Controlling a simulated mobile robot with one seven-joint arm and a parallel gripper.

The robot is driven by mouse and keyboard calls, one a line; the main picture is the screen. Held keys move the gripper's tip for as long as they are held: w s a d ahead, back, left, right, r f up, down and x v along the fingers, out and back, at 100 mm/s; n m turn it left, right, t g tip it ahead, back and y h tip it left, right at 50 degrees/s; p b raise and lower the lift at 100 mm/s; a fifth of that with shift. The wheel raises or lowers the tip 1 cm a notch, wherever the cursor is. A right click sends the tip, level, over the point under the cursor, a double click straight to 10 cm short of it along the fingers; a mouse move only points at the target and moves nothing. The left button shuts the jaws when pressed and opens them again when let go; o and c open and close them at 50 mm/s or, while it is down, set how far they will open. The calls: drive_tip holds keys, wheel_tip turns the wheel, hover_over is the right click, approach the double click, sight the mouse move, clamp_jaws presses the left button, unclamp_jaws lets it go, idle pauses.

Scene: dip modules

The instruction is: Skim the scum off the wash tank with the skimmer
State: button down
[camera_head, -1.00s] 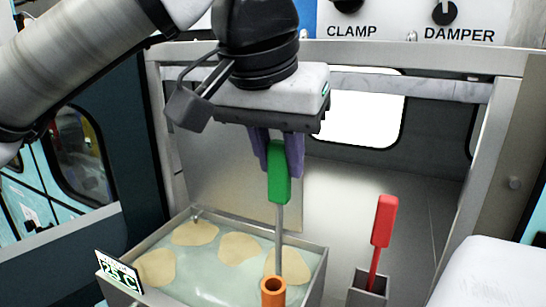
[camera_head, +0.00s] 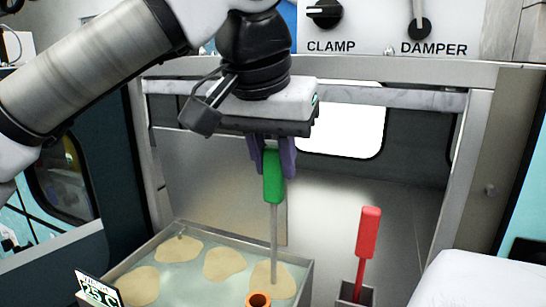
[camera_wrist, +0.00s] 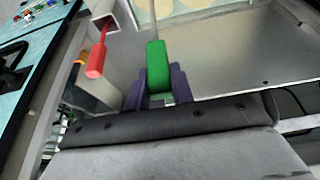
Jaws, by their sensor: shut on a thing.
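My gripper (camera_head: 272,165) is shut on the green handle of the skimmer (camera_head: 273,185), which hangs upright with its thin metal shaft pointing down. The green handle also shows between the purple fingers in the wrist view (camera_wrist: 157,72). The shaft runs down over the right part of the wash tank (camera_head: 308,285). Its lower end is in front of or at a tan scum patch; I cannot tell whether it touches the liquid. Several tan scum patches (camera_head: 225,264) float on the pale green liquid. The skimmer's head is not clearly visible.
A red-handled tool (camera_head: 368,232) stands in a grey metal holder (camera_head: 345,293) right of the tank. An orange ring-shaped tube end (camera_head: 259,300) is at the tank's front. A temperature sign (camera_head: 99,289) sits at the front left. A white rounded surface (camera_head: 470,280) fills the lower right.

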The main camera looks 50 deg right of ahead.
drive_tip(key=shift+w, duration=0.1)
drive_tip(key=w+a, duration=0.3)
drive_tip(key=w, duration=0.6)
drive_tip(key=shift+a, duration=0.15)
idle(0.7)
drive_tip(key=w+a, duration=0.3)
drive_tip(key=w, duration=0.6)
drive_tip(key=shift+a, duration=0.15)
idle(0.9)
drive_tip(key=s+a, duration=0.3)
drive_tip(key=a, duration=0.5)
idle(1.1)
drive_tip(key=shift+d, duration=0.1)
drive_tip(key=shift+s+d, duration=0.35)
drive_tip(key=shift+s, duration=0.6)
drive_tip(key=shift+s+d, duration=0.3)
drive_tip(key=shift+s, duration=0.6)
drive_tip(key=shift+r, duration=0.1)
